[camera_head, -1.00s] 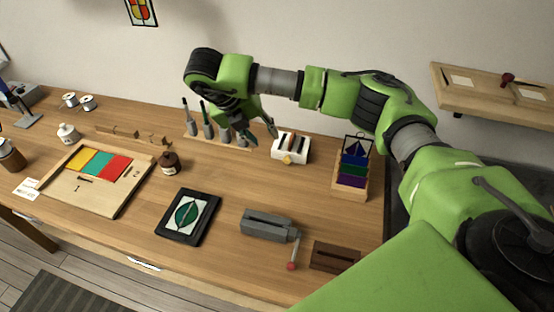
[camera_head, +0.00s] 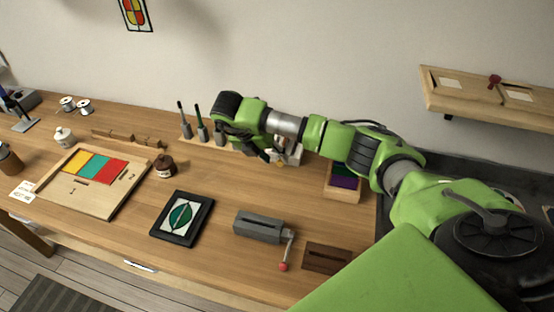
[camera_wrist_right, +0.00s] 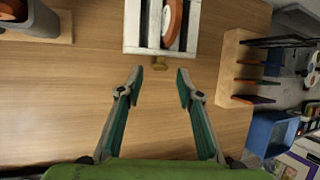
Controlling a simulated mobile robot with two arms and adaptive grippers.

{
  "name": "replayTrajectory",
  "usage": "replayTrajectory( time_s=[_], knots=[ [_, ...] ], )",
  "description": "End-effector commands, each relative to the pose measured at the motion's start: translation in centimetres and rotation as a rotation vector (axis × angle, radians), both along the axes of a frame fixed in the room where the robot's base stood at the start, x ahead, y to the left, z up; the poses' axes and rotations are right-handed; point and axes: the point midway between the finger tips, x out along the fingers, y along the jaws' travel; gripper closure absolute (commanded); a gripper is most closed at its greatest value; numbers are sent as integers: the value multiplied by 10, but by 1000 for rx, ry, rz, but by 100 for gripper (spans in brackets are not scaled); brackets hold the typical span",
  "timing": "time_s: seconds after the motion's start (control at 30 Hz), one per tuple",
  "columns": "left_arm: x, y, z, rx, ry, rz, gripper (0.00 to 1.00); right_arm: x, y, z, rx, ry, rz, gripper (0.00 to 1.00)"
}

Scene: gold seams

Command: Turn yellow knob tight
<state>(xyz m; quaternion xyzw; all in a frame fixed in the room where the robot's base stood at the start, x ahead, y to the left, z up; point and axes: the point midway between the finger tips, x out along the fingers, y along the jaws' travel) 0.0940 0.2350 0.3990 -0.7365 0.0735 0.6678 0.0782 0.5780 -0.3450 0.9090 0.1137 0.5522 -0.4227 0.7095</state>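The white block (camera_head: 292,157) stands near the back of the workbench, partly hidden behind my right gripper in the head view. In the right wrist view the white block (camera_wrist_right: 145,40) holds a reddish-brown wheel in a slot. The small yellow knob (camera_wrist_right: 160,63) sticks out from its near side. My right gripper (camera_wrist_right: 160,78) is open and empty. Its two fingertips are spread to either side of the knob's line, just short of it and not touching it. In the head view the right gripper (camera_head: 268,153) reaches down beside the block. My left gripper is not in view.
A wooden rack with coloured panes (camera_head: 342,185) stands right of the block. A tool holder (camera_head: 205,141) is on its left. A grey cranked device (camera_head: 262,228), a dark framed pattern (camera_head: 183,217) and a wooden tray (camera_head: 75,201) lie nearer.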

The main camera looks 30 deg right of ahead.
Motion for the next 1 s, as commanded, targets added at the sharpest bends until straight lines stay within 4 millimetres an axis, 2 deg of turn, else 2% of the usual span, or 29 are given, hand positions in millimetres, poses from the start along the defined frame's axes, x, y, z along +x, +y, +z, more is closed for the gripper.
replayTrajectory(
  time_s=[0.23,0.57,0.6,0.7,1.0],
  knots=[
    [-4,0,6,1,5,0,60,1,-12,-22,1,0,1,67],
    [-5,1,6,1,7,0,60,1,-13,-25,0,0,2,67],
    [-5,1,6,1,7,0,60,1,-13,-25,0,0,2,77],
    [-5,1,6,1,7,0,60,1,-13,-25,0,0,2,100],
    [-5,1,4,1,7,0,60,1,-13,-25,10,-13,3,100]
  ],
)
